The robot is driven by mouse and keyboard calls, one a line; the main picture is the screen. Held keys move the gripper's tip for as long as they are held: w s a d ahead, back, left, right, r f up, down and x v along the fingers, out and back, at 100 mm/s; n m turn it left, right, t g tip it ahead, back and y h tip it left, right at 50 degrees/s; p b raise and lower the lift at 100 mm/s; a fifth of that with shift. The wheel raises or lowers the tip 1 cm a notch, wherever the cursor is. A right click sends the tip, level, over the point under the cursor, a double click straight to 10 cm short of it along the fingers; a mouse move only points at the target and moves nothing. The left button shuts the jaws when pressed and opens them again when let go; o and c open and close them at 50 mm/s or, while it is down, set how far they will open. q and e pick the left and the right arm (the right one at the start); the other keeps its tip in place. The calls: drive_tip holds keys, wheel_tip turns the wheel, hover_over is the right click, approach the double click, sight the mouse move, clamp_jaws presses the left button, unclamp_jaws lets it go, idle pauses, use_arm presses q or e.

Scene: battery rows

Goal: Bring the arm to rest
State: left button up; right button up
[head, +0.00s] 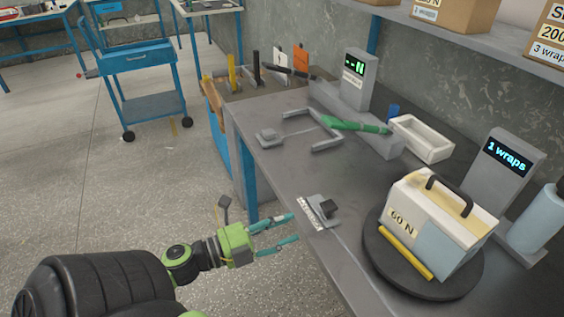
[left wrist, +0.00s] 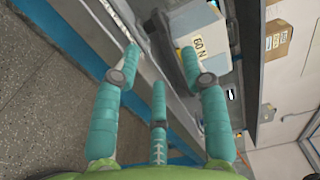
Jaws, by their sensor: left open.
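My left gripper (head: 284,230) is open and empty in the head view, beside the front edge of the grey workbench (head: 270,179). Its teal fingers are spread apart and point toward the bench. The open fingers also show in the left wrist view (left wrist: 165,80). My left arm comes in from the lower left. My right gripper is in neither view.
A box marked 60 N (head: 408,215) stands on a dark round turntable (head: 385,262). A small grey device (head: 317,211) sits at the bench edge near my left gripper. A green tool (head: 358,126) and a white tray (head: 424,139) lie farther back.

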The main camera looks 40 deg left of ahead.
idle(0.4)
use_arm(q)
drive_tip(key=a+f+n+g+y+p, duration=0.1)
drive_tip(key=a+f+n+y, duration=0.2)
drive_tip(key=f+n, duration=0.35)
drive_tip(key=a+f+n+g+y+p, duration=0.1)
drive_tip(key=a+f+n+y, duration=0.2)
drive_tip(key=f, duration=0.6)
drive_tip(key=s+d+f+n+g+y+p, duration=0.1)
drive_tip(key=s+f+n+g, duration=0.25)
drive_tip(key=f, duration=0.55)
drive_tip(key=s+d+f+n+g+y+p, duration=0.1)
drive_tip(key=s+d+f+n+g, duration=0.15)
drive_tip(key=s+f, duration=0.4)
drive_tip(key=s+d+f+n+g+p, duration=0.1)
drive_tip(key=s+d+f+n+g, duration=0.1)
drive_tip(key=s+d+f, duration=0.3)
drive_tip(key=s+d+f+n+g+h+p, duration=0.1)
drive_tip(key=s+d+f+n+g, duration=0.1)
drive_tip(key=s+d+f+g, duration=0.3)
drive_tip(key=s+f, duration=0.4)
drive_tip(key=s, duration=0.5)
drive_tip(key=shift+f+n+g, duration=0.3)
drive_tip(key=shift+f+n, duration=0.05)
